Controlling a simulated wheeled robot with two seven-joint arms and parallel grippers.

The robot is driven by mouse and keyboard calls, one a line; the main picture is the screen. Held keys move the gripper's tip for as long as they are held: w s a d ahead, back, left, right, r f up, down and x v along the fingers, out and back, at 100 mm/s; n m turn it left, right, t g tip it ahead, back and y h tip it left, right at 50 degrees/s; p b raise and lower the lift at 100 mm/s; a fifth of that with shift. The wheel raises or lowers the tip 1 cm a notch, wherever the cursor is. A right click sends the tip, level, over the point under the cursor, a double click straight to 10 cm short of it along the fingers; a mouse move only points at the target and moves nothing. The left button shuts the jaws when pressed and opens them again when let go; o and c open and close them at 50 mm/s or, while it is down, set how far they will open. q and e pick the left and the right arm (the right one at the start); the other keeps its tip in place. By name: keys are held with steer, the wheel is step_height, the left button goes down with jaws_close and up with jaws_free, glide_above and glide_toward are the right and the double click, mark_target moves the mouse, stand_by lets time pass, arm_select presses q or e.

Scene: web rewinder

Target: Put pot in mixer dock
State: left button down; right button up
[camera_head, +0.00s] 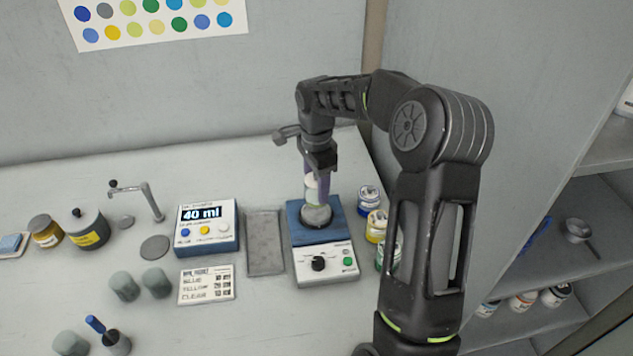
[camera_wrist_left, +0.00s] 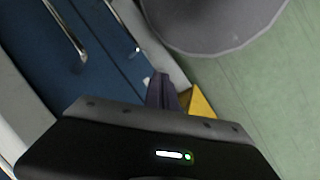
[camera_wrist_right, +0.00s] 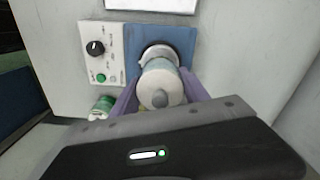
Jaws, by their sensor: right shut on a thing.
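The pot (camera_wrist_right: 160,88) is a pale cylinder with a white lid and grey knob. My right gripper (camera_wrist_right: 158,92) is shut on it, with one purple finger on each side. In the head view the pot (camera_head: 311,190) is upright between the fingers of my right gripper (camera_head: 316,178), directly over the mixer. The mixer (camera_head: 325,264) has a blue top and a white panel with a black knob and green button. Its round grey dock (camera_head: 316,216) lies right under the pot; I cannot tell whether the pot is fully seated. My left gripper (camera_wrist_left: 164,92) is shut and empty, out of the head view.
Small paint jars (camera_head: 376,226) stand close to the mixer's right. A grey tray (camera_head: 265,243) and a scale reading 40 ml (camera_head: 207,228) are on its left. Several jars and grey cups stand farther left. A shelf unit (camera_head: 545,260) is at right.

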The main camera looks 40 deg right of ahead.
steer(key=shift+f+b, duration=1.3)
steer(key=shift+f, duration=0.9)
steer(key=shift+f+b, duration=0.35)
steer(key=shift+f, duration=0.05)
steer(key=o, duration=2)
steer(key=shift+c, duration=0.2)
steer(key=shift+r+p, duration=3.7)
steer(key=shift+r, duration=1.85)
